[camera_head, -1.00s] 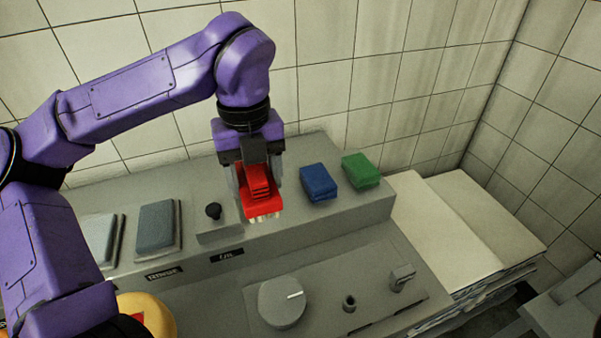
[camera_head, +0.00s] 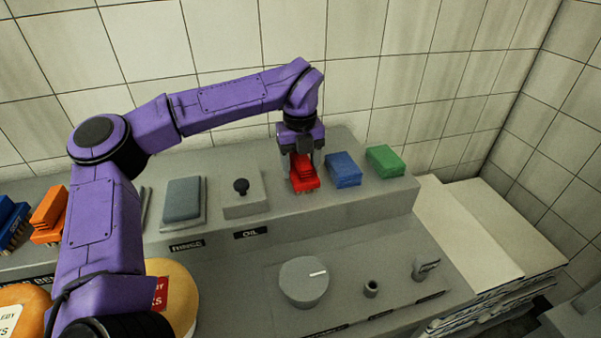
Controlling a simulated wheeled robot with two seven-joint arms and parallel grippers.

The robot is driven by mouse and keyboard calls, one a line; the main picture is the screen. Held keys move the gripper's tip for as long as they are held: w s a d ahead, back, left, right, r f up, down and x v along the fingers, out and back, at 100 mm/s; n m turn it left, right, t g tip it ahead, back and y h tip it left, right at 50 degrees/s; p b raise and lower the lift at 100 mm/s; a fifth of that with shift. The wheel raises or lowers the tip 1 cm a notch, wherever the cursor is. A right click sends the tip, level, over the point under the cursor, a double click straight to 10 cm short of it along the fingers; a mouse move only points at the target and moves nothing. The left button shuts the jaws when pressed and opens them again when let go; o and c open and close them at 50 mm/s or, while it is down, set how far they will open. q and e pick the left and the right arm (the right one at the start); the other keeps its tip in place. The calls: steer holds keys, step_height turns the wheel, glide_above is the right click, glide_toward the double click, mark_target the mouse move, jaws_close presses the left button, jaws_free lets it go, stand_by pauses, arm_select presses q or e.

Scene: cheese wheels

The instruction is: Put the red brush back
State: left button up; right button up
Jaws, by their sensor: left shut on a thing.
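The red brush (camera_head: 303,177) is on or just above the raised grey ledge (camera_head: 340,202), left of the blue brush (camera_head: 344,170); I cannot tell whether its bristles touch the ledge. My left gripper (camera_head: 301,158) points down from above and is shut on the red brush. The green brush (camera_head: 385,161) lies on the ledge further right. My right gripper is not in view.
A black knob on a grey block (camera_head: 243,195) and a grey-blue pad (camera_head: 183,199) are left of the red brush. An orange brush (camera_head: 49,214) is at far left. Yellow cheese wheels (camera_head: 178,301) stand at front left. A round dial (camera_head: 304,283) is on the lower counter.

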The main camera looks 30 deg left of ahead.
arm_select(q)
steer(key=shift+s+r, duration=0.15)
steer(key=shift+s, duration=0.4)
steer(key=shift+s+r, duration=0.15)
steer(key=shift+s, duration=0.35)
steer(key=shift+s+f, duration=0.1)
steer(key=shift+s, duration=0.1)
steer(key=shift+w+f, duration=0.25)
steer(key=o, duration=1)
steer(key=shift+w+f, duration=0.1)
steer(key=shift+w, duration=0.25)
steer(key=shift+s, duration=0.1)
steer(key=shift+s, duration=0.1)
steer(key=shift+a+r, duration=0.1)
steer(key=shift+r, duration=0.4)
step_height(320, 180, up, 12)
steer(key=shift+f, duration=0.15)
